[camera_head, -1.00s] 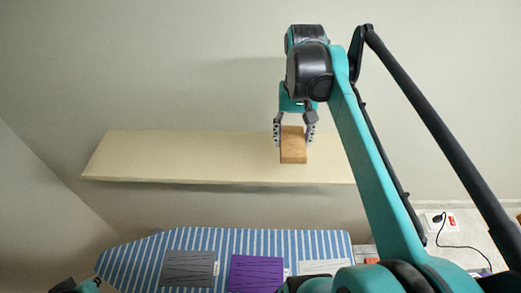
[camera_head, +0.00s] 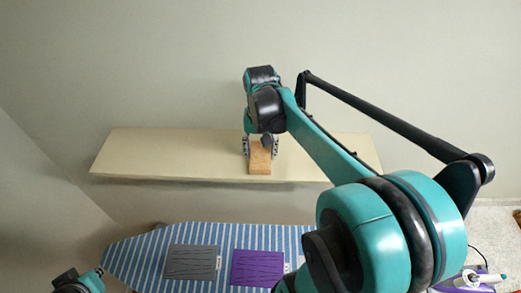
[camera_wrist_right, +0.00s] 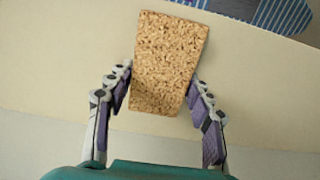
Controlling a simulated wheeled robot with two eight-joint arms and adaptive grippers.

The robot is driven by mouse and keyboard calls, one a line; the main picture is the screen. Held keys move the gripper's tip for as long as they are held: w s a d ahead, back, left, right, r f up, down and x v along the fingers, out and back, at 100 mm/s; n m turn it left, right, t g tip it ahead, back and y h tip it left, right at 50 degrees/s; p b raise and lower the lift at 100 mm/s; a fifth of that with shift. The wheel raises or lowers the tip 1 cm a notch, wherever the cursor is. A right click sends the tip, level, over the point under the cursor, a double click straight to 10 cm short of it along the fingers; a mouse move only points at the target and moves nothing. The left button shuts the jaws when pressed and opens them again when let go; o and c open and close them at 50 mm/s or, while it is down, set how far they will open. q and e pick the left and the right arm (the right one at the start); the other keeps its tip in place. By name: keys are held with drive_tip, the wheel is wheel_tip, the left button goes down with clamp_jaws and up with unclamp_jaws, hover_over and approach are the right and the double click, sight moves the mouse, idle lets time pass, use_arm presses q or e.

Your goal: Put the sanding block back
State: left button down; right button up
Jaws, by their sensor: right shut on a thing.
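The sanding block, a tan cork-like block (camera_head: 260,160), is between the fingers of my right gripper (camera_head: 261,147) at the shelf (camera_head: 170,152) in the head view. In the right wrist view the speckled block (camera_wrist_right: 168,65) sits between the two fingers of my right gripper (camera_wrist_right: 160,98), which is shut on it. The pale shelf board (camera_wrist_right: 60,75) lies behind the block there; whether the block touches it I cannot tell. Part of my left arm shows at the lower left of the head view, but its fingers cannot be made out.
Below the shelf is a blue-striped ironing board (camera_head: 135,262) with a grey folded cloth (camera_head: 191,262) and a purple one (camera_head: 257,268). A purple-and-white iron-like object (camera_head: 468,280) is at the lower right. The shelf's left part is bare.

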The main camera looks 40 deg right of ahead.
sight(261, 152)
drive_tip(key=o, duration=1)
drive_tip(key=shift+s+f, duration=0.1)
drive_tip(key=shift+f, duration=0.1)
drive_tip(key=o, duration=0.5)
drive_tip(key=shift+r, duration=0.1)
drive_tip(key=shift+c, duration=0.2)
drive_tip(key=shift+r, duration=0.35)
wheel_tip(261, 152, up, 12)
drive_tip(key=b, duration=0.1)
drive_tip(key=shift+f, duration=0.2)
